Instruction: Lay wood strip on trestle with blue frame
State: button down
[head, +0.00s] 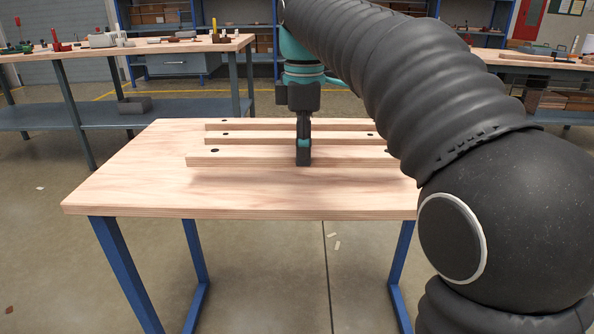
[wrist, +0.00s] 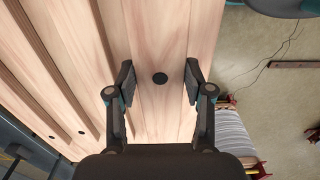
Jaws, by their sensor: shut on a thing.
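The trestle (head: 130,195) with the blue frame has a pale wooden top and blue legs. Three wood strips with dark holes lie side by side across it: a far strip (head: 255,126), a middle strip (head: 255,140) and a near strip (head: 240,160). My gripper (head: 303,157) points down and is shut on the near strip, around mid-length. In the wrist view my gripper (wrist: 159,77) has one finger on each side of this strip (wrist: 160,40), with a dark hole between them. Whether the held strip touches the top is unclear. My arm hides the strips' right ends.
A workbench (head: 150,47) with tools stands at the back left, and another bench (head: 530,62) at the back right. The trestle's left and front top is bare. In the wrist view, a grey striped object (wrist: 232,135) with red parts shows beyond the trestle's edge.

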aim_at(298, 183)
jog(key=shift+a+f, duration=0.35)
jog(key=shift+a, duration=0.15)
jog(key=shift+f+b, duration=0.65)
jog(key=shift+f, duration=1.3)
jog(key=shift+f, duration=0.15)
jog(key=shift+c, duration=2.2)
grip_release()
